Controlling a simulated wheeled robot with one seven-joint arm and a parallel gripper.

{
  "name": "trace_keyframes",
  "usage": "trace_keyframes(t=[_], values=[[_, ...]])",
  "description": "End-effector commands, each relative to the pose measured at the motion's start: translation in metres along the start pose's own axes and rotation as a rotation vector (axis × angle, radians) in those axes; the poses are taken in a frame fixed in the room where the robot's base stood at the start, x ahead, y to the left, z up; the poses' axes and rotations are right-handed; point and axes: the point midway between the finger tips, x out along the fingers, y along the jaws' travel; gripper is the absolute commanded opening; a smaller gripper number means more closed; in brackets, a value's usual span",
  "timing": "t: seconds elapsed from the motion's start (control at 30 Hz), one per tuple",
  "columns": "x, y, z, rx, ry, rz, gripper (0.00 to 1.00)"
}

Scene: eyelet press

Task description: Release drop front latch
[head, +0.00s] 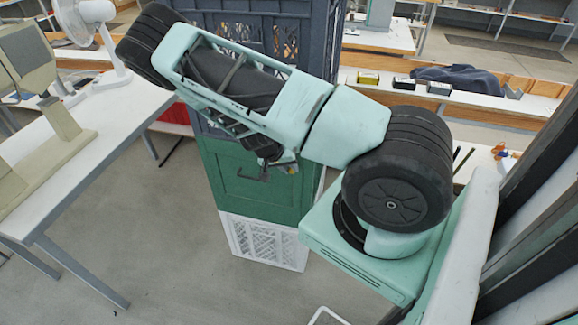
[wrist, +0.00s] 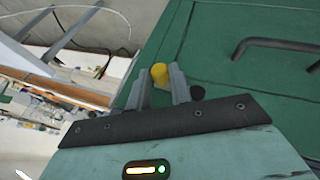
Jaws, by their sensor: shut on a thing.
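The green drop front (wrist: 225,75) of a stacked crate fills the right of the wrist view, and its green face (head: 235,195) shows below my arm in the head view. A yellow latch knob (wrist: 159,72) sits near the panel's edge. My gripper (wrist: 161,84) is shut on the yellow knob, with a grey finger on each side of it. A dark bar handle (wrist: 275,45) is on the panel, right of my fingers. A small black round part (wrist: 197,92) is just right of the right finger. In the head view my arm hides most of the gripper and the latch.
A white lattice crate (head: 262,242) stands under the green one, with dark crate walls (head: 290,30) above. A white table (head: 85,160) with grey equipment and a fan (head: 85,20) is at left. The floor between table and crates is clear.

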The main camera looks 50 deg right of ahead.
Motion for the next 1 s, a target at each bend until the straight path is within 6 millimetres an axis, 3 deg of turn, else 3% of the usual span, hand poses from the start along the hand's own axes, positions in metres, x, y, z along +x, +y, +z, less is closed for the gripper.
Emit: trace_keyframes(t=[0.2,0.23,0.3,0.67,0.87,1.0], values=[[0.0,-0.001,0.001,-0.001,-0.001,-0.001,0.0],[0.0,-0.001,0.001,-0.001,-0.001,-0.001,0.24],[0.0,-0.001,0.001,-0.001,-0.001,-0.001,0.42],[-0.004,-0.001,0.0,-0.001,0.001,-0.002,0.42],[-0.032,-0.003,0.001,-0.004,0.003,-0.004,0.42],[-0.064,-0.003,0.001,-0.003,0.004,-0.005,0.42]])
